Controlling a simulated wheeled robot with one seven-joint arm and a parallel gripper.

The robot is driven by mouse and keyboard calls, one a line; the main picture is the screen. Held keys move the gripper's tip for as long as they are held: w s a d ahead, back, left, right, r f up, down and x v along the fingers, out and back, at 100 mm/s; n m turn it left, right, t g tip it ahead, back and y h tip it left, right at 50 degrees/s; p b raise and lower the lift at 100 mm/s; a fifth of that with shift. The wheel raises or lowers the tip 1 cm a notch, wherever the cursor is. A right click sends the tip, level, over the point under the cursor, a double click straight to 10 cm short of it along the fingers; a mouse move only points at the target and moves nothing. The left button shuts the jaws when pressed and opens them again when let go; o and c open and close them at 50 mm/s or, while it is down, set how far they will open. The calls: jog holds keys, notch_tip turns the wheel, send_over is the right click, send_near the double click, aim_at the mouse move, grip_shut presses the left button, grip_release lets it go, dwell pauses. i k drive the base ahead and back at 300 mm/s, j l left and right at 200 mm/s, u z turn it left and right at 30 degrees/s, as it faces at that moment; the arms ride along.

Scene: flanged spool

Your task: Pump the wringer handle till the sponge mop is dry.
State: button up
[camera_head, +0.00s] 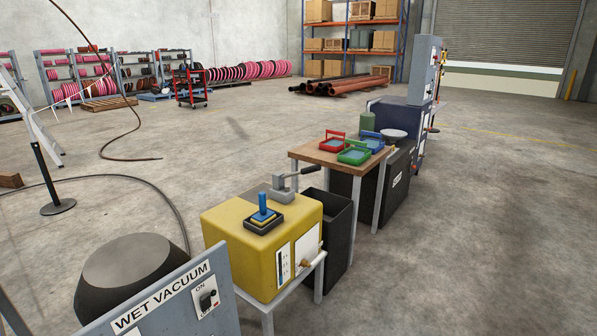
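A yellow box (246,226) stands on a light metal stand in the lower middle. On its top is a grey block (282,194) with a lever (298,175) that ends in a dark grip at the upper right; this looks like the wringer handle. The lever slants slightly upward to the right. In front of it a blue piece with an upright stem (263,209) sits in a dark square tray (272,221); it may be the sponge mop, but I cannot tell, nor whether it is wet. My gripper is not in view.
A grey panel marked WET VACUUM (180,310) and a dark rounded drum (125,268) fill the lower left. A dark open bin (336,240) stands beside the yellow box. Behind is a wooden table (315,156) with red, green and blue trays. Floor at right is clear.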

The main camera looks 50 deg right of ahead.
aim_at(316, 167)
jog(key=i+l+u, duration=0.1)
jog(key=l, duration=0.4)
jog(key=i+l+u, duration=0.1)
jog(key=l, duration=0.35)
jog(key=i+l, duration=0.25)
jog(key=l, duration=0.3)
jog(key=i+l+u, duration=0.15)
jog(key=l, duration=0.35)
jog(key=l+u, duration=0.1)
jog(key=l, duration=0.4)
jog(key=i, duration=0.05)
